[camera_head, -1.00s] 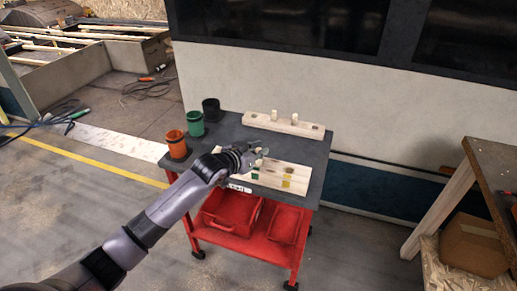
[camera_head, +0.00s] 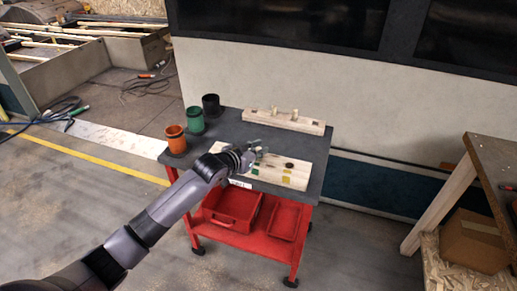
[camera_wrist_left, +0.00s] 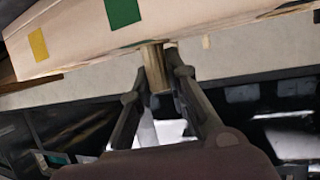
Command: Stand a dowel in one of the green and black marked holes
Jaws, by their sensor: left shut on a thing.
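My left gripper (camera_head: 260,155) is over the left part of a pale wooden board (camera_head: 303,172) with green and yellow marks, on the grey cart top. In the left wrist view my left gripper (camera_wrist_left: 158,85) is shut on a wooden dowel (camera_wrist_left: 154,66). The dowel's far end meets the edge of the board (camera_wrist_left: 75,30) in that picture; I cannot tell whether it touches or enters a hole. A green mark (camera_wrist_left: 122,11) and a yellow mark (camera_wrist_left: 38,44) show there. One dark hole (camera_head: 289,165) shows in the head view. My right gripper is not in view.
A second wooden block (camera_head: 312,127) with two upright dowels (camera_head: 273,112) lies at the back of the cart. Orange (camera_head: 175,140), green (camera_head: 195,121) and black (camera_head: 211,106) cups stand along the left edge. Red bins (camera_head: 232,206) sit below. A workbench (camera_head: 495,160) stands right.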

